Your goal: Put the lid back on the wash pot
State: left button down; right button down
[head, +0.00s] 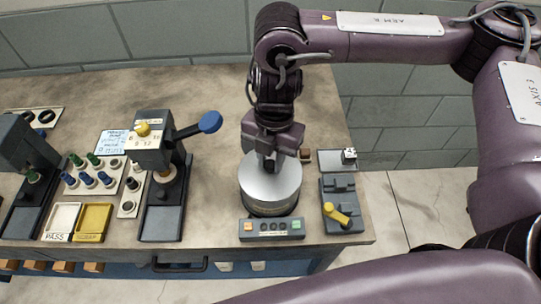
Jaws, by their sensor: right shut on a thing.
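The wash pot (267,210) stands on the bench right of the middle, behind a small button panel. Its silver lid (285,184) covers the top of the pot; whether it is fully seated or slightly above the rim I cannot tell. My right gripper (269,164) points straight down over the middle of the lid and is shut on the lid's knob, which is mostly hidden by the fingers. My left gripper is not in view.
A button panel (272,229) sits before the pot. A grey fixture with a yellow handle (337,215) and a small scale (337,161) stand to its right. A press with a blue lever (210,122), a peg rack and PASS (62,217) and SCRAP (93,219) trays are left.

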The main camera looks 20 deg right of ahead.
jog(key=c, duration=0.6)
grip_release()
jog(key=shift+r+p, duration=3.55)
jog(key=shift+p, duration=0.25)
jog(key=shift+f, duration=0.1)
jog(key=shift+c, duration=0.4)
grip_shut()
